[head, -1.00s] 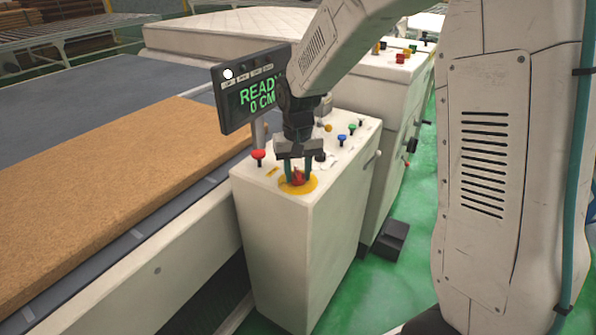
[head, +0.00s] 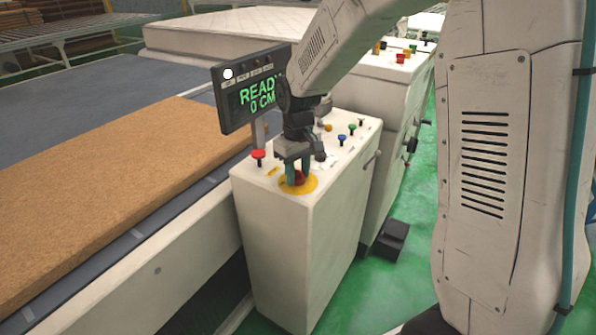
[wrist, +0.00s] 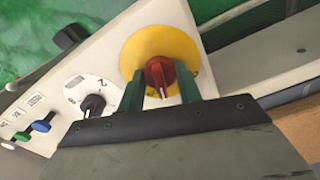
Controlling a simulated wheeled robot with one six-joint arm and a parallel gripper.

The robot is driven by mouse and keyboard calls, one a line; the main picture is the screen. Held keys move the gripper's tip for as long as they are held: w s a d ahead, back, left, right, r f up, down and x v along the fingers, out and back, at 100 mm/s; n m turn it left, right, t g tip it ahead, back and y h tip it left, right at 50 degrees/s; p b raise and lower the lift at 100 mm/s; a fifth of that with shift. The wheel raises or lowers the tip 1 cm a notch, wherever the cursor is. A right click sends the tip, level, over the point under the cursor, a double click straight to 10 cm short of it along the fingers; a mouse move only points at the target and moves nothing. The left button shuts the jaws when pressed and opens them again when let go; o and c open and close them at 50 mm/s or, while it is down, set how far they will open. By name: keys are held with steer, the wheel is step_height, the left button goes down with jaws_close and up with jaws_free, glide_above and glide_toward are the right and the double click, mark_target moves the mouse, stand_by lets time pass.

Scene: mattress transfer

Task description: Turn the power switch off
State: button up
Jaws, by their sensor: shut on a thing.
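The power switch is a red rotary knob (head: 298,178) on a round yellow plate (head: 312,184) at the near end of the white control cabinet's top. In the wrist view the red knob (wrist: 160,73) sits between my two green fingers, on the yellow plate (wrist: 140,48). My gripper (head: 298,176) points down and is shut on the red knob. The fingers hide part of the knob in the head view. The display (head: 252,90) reads READY, 0 CM.
A red mushroom button (head: 258,155) stands left of the knob. Blue and green buttons (head: 342,138) stand behind it. In the wrist view a black dial (wrist: 93,104) lies beside the yellow plate. A brown slab (head: 90,190) lies on the conveyor at left.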

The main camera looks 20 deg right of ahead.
mark_target(298, 171)
steer(key=n, duration=1.2)
stand_by(0.5)
steer(key=o, duration=1)
step_height(298, 171, up, 8)
steer(key=shift+f, duration=0.1)
